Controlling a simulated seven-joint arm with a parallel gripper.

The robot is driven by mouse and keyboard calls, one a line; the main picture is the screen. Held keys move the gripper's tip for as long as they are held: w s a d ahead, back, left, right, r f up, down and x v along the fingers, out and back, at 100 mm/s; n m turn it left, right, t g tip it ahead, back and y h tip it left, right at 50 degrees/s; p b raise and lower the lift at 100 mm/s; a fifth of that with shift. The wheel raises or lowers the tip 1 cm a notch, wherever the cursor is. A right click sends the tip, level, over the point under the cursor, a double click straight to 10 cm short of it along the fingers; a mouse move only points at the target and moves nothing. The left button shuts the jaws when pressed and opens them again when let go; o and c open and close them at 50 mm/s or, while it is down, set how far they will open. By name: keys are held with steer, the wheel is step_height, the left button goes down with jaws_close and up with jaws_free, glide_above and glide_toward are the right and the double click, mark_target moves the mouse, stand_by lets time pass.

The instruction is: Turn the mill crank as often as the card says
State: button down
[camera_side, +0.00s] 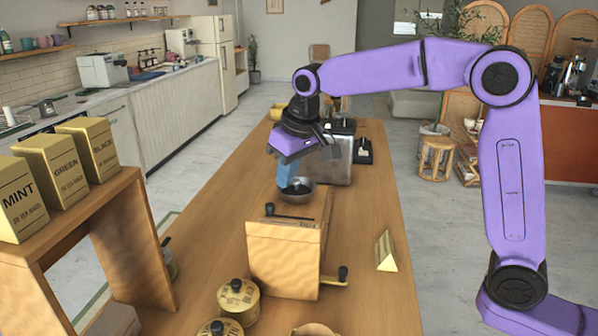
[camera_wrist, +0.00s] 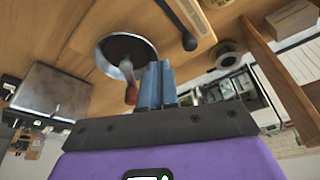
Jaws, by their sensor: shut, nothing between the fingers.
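The mill looks like a wooden box (camera_side: 284,262) on the table, with a dark lever (camera_side: 288,216) along its top; this lever also shows in the wrist view (camera_wrist: 176,22). A second handle with a black knob (camera_side: 342,274) sticks out low on its right side. A metal bowl (camera_side: 308,186) with dark contents is at the box's far end; in the wrist view (camera_wrist: 103,57) a thin arm with a reddish-brown end (camera_wrist: 131,94) crosses its rim. My gripper (camera_side: 284,182), with blue fingers (camera_wrist: 155,84), is shut and empty, pointing down beside the bowl. I cannot tell whether it touches. A yellow tent card (camera_side: 386,252) stands right of the mill; its writing is unreadable.
Round canisters (camera_side: 238,298) stand at the front left of the table. A wooden shelf (camera_side: 120,200) carries MINT (camera_side: 18,200), GREEN (camera_side: 55,170) and BLACK (camera_side: 92,146) boxes. A metal machine (camera_side: 340,155) stands behind the bowl. The table's right side is mostly clear.

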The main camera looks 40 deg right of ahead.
steer(key=shift+w+a, duration=0.2)
steer(key=shift+w, duration=0.6)
steer(key=shift+w, duration=0.1)
steer(key=shift+w+d, duration=0.1)
steer(key=shift+w, duration=0.7)
steer(key=shift+w, duration=0.1)
steer(key=shift+w+d, duration=0.45)
steer(key=shift+w, duration=0.2)
